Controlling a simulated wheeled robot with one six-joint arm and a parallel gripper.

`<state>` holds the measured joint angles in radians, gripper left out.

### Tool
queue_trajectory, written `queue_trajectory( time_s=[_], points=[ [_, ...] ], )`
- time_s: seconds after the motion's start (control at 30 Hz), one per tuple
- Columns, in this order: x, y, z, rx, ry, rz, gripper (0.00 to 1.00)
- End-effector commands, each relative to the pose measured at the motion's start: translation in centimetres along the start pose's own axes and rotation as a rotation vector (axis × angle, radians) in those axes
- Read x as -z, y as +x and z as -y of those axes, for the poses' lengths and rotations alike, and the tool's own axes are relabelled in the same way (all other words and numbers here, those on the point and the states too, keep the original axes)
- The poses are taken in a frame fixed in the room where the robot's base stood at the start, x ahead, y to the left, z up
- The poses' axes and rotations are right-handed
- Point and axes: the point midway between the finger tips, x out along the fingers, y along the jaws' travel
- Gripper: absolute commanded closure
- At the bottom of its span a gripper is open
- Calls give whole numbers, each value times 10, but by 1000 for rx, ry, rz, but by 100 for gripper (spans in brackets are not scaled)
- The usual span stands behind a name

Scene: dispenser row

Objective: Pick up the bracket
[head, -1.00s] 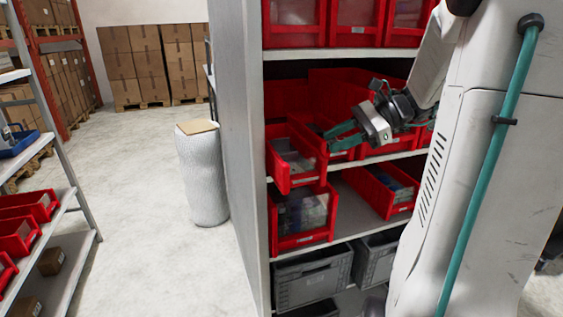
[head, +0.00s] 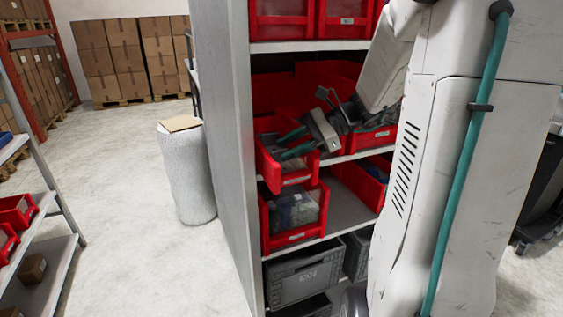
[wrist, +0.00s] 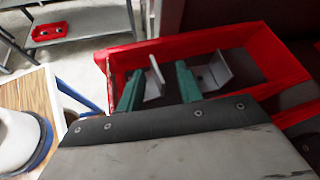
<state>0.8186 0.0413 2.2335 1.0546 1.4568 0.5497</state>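My gripper (wrist: 159,88) has two teal fingers that stand apart, reaching into an open red bin (wrist: 282,70) in the wrist view. A thin pale grey plate (wrist: 153,80), which looks like a bracket, stands between the fingers, nearer the left one. I cannot tell whether it touches either finger. Another pale grey angled bracket (wrist: 213,73) lies just right of the right finger. In the head view my gripper (head: 290,146) is over the same red bin (head: 272,172) at the left end of the middle shelf. The brackets cannot be made out there.
A grey shelf side panel (head: 222,150) stands close left of the bin. Another red bin (head: 292,238) with packed contents sits one shelf below, above a grey crate (head: 305,282). Red bins (head: 342,20) line the shelf above. Open floor (head: 140,240) lies left.

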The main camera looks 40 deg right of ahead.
Motion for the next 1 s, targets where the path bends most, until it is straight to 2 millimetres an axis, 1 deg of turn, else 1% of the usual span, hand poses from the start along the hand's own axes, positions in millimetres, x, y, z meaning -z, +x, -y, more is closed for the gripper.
queue_trajectory(
  time_s=[0.23, 0.27, 0.3, 0.37, 0.87, 1.0],
  points=[
    [1, 1, 0, 1, 1, -1, 65],
    [1, 1, 0, 1, 2, -1, 73],
    [1, 1, 0, 1, 2, -1, 84],
    [1, 1, 0, 1, 2, -1, 100],
    [1, 1, 0, 2, 1, -2, 100],
    [-2, -1, 0, 2, 1, -2, 100]
  ],
)
